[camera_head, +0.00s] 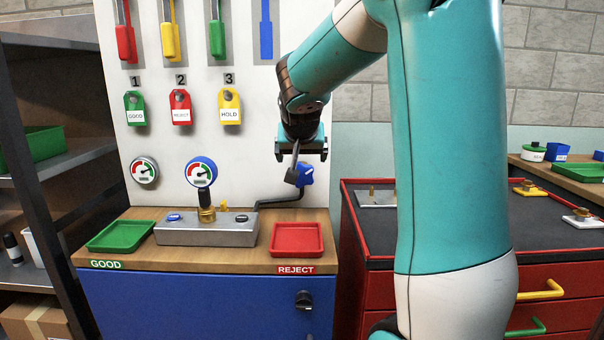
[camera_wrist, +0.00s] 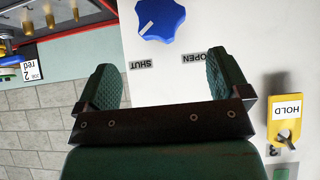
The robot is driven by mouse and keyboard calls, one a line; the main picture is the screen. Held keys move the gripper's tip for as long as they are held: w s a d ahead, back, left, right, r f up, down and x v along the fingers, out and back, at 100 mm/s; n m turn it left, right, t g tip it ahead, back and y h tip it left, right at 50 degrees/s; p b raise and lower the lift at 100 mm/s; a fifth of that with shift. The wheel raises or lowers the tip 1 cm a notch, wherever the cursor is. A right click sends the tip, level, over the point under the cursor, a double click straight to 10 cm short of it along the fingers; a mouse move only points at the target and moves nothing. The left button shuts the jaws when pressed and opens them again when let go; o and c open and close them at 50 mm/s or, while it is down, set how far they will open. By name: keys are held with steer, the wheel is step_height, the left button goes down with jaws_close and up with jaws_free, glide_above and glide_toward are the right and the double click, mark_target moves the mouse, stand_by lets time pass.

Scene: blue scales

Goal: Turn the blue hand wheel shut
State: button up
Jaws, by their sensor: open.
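The blue hand wheel (camera_head: 306,175) is a lobed knob on the white panel, to the right of the gauges in the head view, partly covered by my gripper (camera_head: 294,174). In the wrist view the blue hand wheel (camera_wrist: 160,18) is at the top edge, partly cut off, with a white mark on its face. Upside-down SHUT (camera_wrist: 144,64) and OPEN (camera_wrist: 193,57) labels are on the panel beside it. My gripper (camera_wrist: 163,75) is open, its two green fingers spread wide and apart from the wheel. Nothing is between the fingers.
A grey block with a gauge (camera_head: 206,230) stands on the wooden bench top between a green tray (camera_head: 121,236) and a red tray (camera_head: 297,239). A dark pipe (camera_head: 275,203) runs from the block towards the wheel. A yellow HOLD tag (camera_wrist: 284,125) hangs nearby in the wrist view.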

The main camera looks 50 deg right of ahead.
mark_target(302, 171)
steer(key=x, duration=1.1)
steer(key=shift+d, duration=0.1)
